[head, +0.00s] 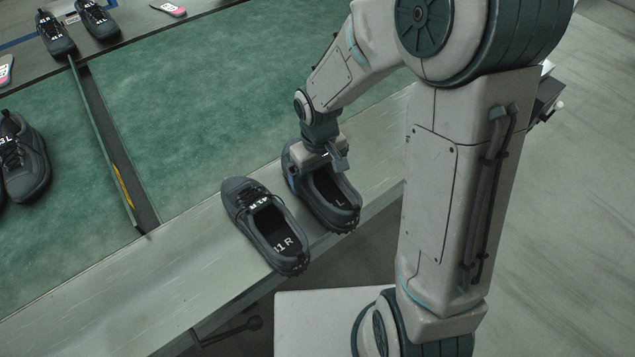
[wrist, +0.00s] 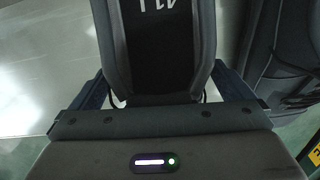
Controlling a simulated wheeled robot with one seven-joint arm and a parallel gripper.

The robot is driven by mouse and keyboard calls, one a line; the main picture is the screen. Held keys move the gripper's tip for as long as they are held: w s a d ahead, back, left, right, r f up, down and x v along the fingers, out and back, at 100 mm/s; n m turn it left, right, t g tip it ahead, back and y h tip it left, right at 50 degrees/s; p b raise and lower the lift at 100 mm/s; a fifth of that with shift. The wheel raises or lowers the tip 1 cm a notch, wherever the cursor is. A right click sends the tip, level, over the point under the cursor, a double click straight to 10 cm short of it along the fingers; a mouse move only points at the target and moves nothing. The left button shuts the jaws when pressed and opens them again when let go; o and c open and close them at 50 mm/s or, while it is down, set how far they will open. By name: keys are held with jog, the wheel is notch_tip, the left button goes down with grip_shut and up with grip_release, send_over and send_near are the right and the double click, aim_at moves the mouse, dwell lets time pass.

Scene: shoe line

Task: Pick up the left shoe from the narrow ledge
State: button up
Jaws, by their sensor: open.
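The left shoe (head: 347,213), dark grey with an L on its insole, lies on the narrow ledge (head: 190,262). My gripper (head: 318,172) is down at this shoe's front half, under the end of my arm. In the wrist view the left shoe (wrist: 205,40) runs between my two open fingers (wrist: 160,88), one on each side of it. Whether either finger touches the shoe is not clear. The front of the shoe is partly hidden by my gripper.
The right shoe (head: 283,254), marked R, lies close beside it on the ledge and shows at the right in the wrist view (wrist: 262,70). A green belt (head: 190,110) with a dark divider (head: 100,140) lies behind. More shoes (head: 22,165) stand at the left.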

jog(key=shift+f, duration=0.2)
jog(key=c, duration=0.9)
jog(key=shift+c, duration=1)
jog(key=shift+r, duration=0.15)
